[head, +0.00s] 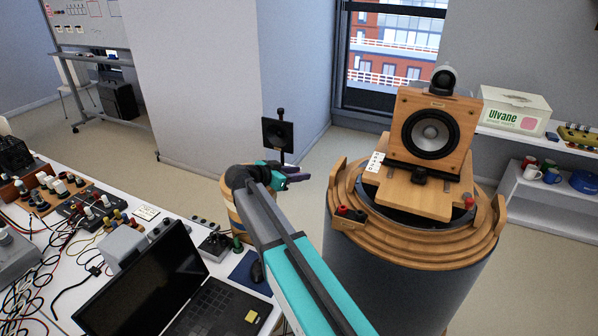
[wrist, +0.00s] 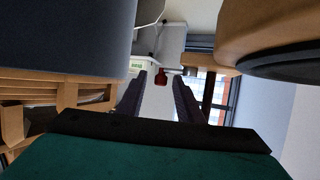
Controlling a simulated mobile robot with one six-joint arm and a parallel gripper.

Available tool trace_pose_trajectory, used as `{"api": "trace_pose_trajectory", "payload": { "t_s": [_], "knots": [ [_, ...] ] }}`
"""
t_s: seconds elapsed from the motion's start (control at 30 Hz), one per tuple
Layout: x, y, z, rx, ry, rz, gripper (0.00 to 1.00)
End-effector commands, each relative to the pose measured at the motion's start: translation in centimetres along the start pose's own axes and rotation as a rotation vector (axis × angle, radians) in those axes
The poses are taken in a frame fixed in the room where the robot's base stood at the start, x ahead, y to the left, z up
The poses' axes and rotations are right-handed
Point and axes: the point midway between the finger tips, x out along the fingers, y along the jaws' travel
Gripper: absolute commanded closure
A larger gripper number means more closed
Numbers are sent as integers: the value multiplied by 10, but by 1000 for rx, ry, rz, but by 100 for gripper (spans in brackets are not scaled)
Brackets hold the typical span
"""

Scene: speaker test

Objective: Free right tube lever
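A large dark grey tube (head: 400,275) with stepped wooden rings around its top stands right of centre in the head view. A wooden upright piece, apparently the right lever (head: 494,216), rises from the ring's right side; a similar piece (head: 338,176) stands on the left. I cannot tell whether either is latched. My gripper (head: 303,173) is left of the tube and apart from the levers. In the wrist view its two dark fingers (wrist: 158,100) are spread with nothing between them. That view shows a dark grey curved surface (wrist: 65,40) at upper left, apparently the tube.
A wooden-framed speaker (head: 433,135) stands on a board on the tube. A cluttered bench (head: 150,235) with a laptop (head: 160,285) is at left. A small black panel on a stand (head: 278,134) is behind my gripper. A shelf (head: 540,200) with mugs and a white box (head: 512,110) is at right.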

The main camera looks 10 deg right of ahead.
Motion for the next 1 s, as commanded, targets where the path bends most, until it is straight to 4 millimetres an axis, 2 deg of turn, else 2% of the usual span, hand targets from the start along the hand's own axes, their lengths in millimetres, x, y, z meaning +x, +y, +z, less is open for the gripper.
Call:
{"api": "trace_pose_trajectory", "payload": {
  "t_s": [0.13,0.4,0.43,0.6,0.63,1.0],
  "knots": [
    [7,0,0,0,0,0,67],
    [7,0,0,0,0,-1,67],
    [7,0,1,0,0,-1,69],
    [6,0,1,0,0,-1,97],
    [6,0,0,0,0,-1,100],
    [7,0,1,-6,0,-17,100]
  ]
}}
